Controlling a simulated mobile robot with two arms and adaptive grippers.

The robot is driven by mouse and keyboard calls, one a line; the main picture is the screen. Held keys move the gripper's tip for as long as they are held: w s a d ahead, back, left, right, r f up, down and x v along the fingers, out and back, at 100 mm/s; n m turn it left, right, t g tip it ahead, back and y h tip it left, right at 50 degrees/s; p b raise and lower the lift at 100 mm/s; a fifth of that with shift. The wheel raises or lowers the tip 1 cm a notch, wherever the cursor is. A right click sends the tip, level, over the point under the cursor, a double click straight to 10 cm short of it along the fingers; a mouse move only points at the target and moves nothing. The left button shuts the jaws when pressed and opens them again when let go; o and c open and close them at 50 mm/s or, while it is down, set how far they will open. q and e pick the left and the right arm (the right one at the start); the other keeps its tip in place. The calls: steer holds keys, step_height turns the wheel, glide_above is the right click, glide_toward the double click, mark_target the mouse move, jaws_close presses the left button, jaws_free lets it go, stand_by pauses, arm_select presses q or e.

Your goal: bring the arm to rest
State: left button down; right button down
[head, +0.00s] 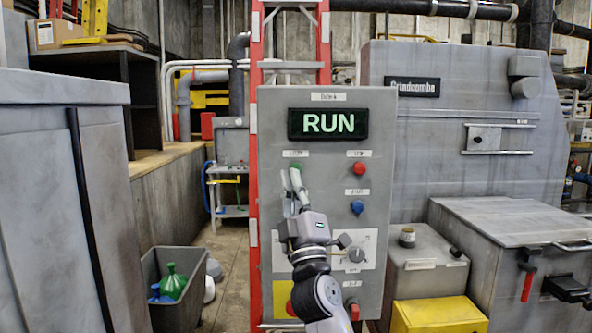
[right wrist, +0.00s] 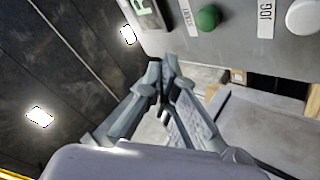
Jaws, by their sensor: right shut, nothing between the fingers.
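My right gripper (head: 297,188) is in front of the grey control panel (head: 275,120), its fingertips pointing up at the green button (head: 296,166). In the right wrist view the gripper (right wrist: 165,72) is shut and empty, its fingers together at the tips. There the green button (right wrist: 208,17) lies above and right of the fingertips, with a visible gap in the picture. The panel's display (head: 328,123) reads RUN in green. My left gripper is not in view.
The panel also carries a red button (head: 359,169), a blue button (head: 357,207) and a rotary knob (head: 356,255). A red ladder (head: 254,60) rises behind the panel.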

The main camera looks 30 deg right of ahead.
stand_by(0.5)
steer(key=s+a+f+m+g+y, duration=0.1)
steer(key=s+f+m+g, duration=0.2)
steer(key=f, duration=0.9)
steer(key=s+a+f+m+g+y, duration=0.15)
steer(key=f+g, duration=0.35)
steer(key=f, duration=0.8)
steer(key=s+a+f+m+g+y, duration=0.1)
steer(key=s+a+f+g, duration=0.2)
steer(key=f, duration=0.9)
steer(key=s+a+f+g+y, duration=0.2)
steer(key=s+a+f+g, duration=0.15)
steer(key=s+f, duration=0.35)
steer(key=s+a+f+g+y, duration=0.2)
steer(key=s+a+f+g, duration=0.15)
steer(key=s, duration=0.65)
steer(key=s+a+f+g+y, duration=0.2)
steer(key=s+a+f+g, duration=0.15)
steer(key=s+f, duration=0.4)
step_height(320, 180, down, 26)
steer(key=s+g+b, duration=0.2)
steer(key=s+d+f+b, duration=0.1)
steer(key=s+f, duration=0.7)
steer(key=f, duration=0.1)
steer(key=s+d+f+b, duration=0.1)
steer(key=s+d+f, duration=0.1)
steer(key=s+f, duration=0.7)
steer(key=shift+d+f+g, duration=0.3)
steer(key=shift+f+g, duration=0.15)
steer(key=shift+f, duration=0.35)
